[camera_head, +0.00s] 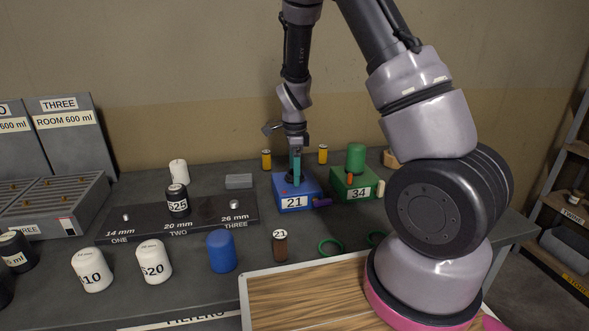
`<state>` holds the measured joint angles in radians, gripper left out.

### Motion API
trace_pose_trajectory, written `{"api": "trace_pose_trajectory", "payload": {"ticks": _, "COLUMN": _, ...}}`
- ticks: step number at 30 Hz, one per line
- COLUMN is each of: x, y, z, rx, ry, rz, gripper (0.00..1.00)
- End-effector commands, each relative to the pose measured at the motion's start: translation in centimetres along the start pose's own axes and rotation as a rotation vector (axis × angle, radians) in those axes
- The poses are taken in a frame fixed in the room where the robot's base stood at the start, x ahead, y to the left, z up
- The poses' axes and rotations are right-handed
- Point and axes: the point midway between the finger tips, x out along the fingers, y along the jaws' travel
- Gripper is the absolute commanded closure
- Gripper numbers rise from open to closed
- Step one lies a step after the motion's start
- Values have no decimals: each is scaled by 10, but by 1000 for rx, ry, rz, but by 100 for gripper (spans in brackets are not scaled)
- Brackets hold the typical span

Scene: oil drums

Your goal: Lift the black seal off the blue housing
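The blue housing (294,203), a box labelled 21, stands on the dark bench right of centre. A dark patch on its top, likely the black seal (288,181), shows around the fingertips. It is small and partly hidden. My gripper (296,180) points straight down with its teal fingers at the top of the blue housing. The fingers overlap from this side, so I cannot tell whether they are open or shut, or whether they touch the seal.
A green housing labelled 34 (344,190) with a green cylinder (356,158) stands close on the right. Green rings (330,247) and a brown cylinder (280,246) are in front.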

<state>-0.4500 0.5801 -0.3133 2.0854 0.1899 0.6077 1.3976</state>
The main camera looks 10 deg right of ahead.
Motion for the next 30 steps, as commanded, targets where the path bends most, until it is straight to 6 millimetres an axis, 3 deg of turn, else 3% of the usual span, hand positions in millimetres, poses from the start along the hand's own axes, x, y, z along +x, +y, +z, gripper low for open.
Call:
{"api": "trace_pose_trajectory", "payload": {"ticks": 1, "x": 0, "y": 0, "z": 0, "rx": 0, "ry": 0, "rz": 0, "gripper": 19}}
{"api": "trace_pose_trajectory", "payload": {"ticks": 5, "x": 0, "y": 0, "z": 0, "rx": 0, "ry": 0, "rz": 0, "gripper": 69}}
{"api": "trace_pose_trajectory", "payload": {"ticks": 6, "x": 0, "y": 0, "z": 0, "rx": 0, "ry": 0, "rz": 0, "gripper": 75}}
{"api": "trace_pose_trajectory", "payload": {"ticks": 30, "x": -12, "y": 0, "z": 0, "rx": 1, "ry": 0, "rz": 0, "gripper": 76}}
